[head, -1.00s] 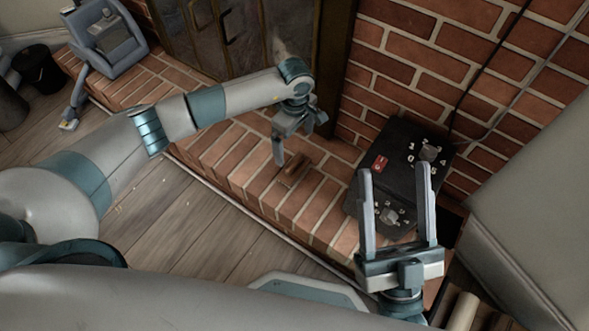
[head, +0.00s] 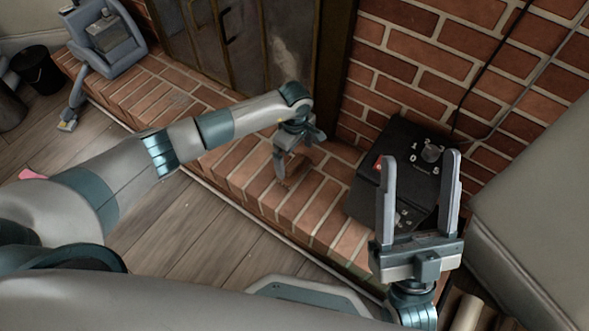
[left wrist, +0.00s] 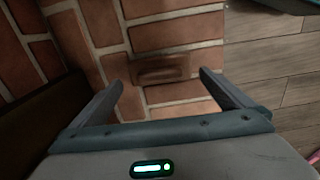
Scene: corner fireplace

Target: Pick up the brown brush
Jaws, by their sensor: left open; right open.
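The brown brush (left wrist: 160,70) lies on the brick hearth, seen in the left wrist view between and just beyond my left gripper's fingers (left wrist: 160,82). It blends with the bricks in colour. In the head view the brush (head: 298,168) is partly hidden by my left gripper (head: 297,160), which hangs over it with fingers pointing down. The left gripper is open and holds nothing. My right gripper (head: 420,190) is open and empty, fingers pointing up, in front of the black box.
A black box with dials (head: 402,165) stands on the brick hearth (head: 225,160) against the brick wall (head: 415,65). A blue-grey device (head: 103,38) sits on the hearth's far left. A black bin (head: 38,68) stands on the wooden floor at left.

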